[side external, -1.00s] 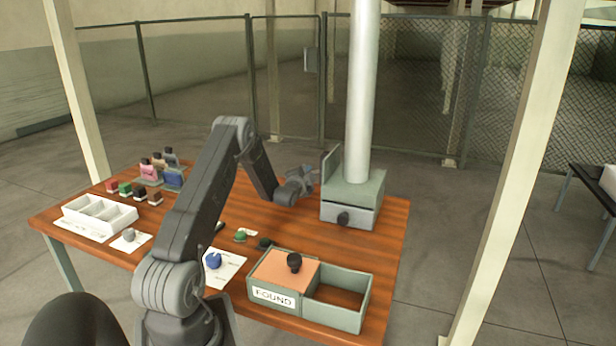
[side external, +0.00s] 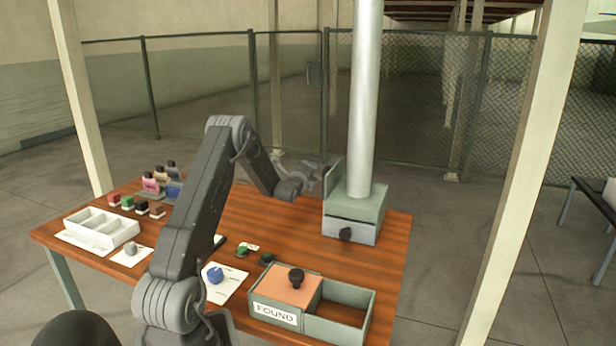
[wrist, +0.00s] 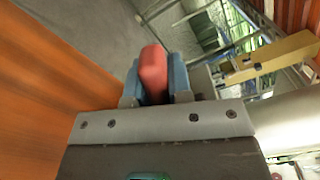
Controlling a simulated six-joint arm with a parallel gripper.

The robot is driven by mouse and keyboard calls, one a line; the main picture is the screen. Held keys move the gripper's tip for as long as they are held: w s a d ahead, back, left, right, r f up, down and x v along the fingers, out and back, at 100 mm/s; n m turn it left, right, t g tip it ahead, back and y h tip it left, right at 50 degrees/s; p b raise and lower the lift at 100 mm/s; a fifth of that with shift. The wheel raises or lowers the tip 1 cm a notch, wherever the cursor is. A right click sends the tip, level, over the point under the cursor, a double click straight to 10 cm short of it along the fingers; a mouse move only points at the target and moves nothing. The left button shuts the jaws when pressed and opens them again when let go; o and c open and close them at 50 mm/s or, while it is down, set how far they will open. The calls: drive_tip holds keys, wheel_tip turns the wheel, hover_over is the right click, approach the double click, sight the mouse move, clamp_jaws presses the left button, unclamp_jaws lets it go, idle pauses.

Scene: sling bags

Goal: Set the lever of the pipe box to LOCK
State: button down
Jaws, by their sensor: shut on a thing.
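The pipe box (side external: 352,208) is a grey-green box at the back right of the table, with a thick pale pipe (side external: 364,90) rising from it. An upright plate (side external: 333,178) stands at its left side. My gripper (side external: 316,176) is at that plate, small and partly blurred into the background. In the wrist view its blue fingers are shut on the red lever (wrist: 153,72), one finger on each side. The lever's base and any LOCK marking are hidden from both views.
A FOUND box (side external: 275,315) with a salmon lid stands at the front. A white divided tray (side external: 101,238), several small bags and coloured blocks are at the left. The middle of the table is mostly clear.

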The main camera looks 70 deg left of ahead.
drive_tip(key=shift+w+d+r+m, duration=0.15)
drive_tip(key=shift+r+m, duration=0.3)
drive_tip(key=shift+m, duration=0.35)
drive_tip(key=c, duration=1)
unclamp_jaws()
drive_tip(key=shift+c, duration=0.2)
drive_tip(key=v, duration=1.4)
drive_tip(key=shift+r, duration=0.1)
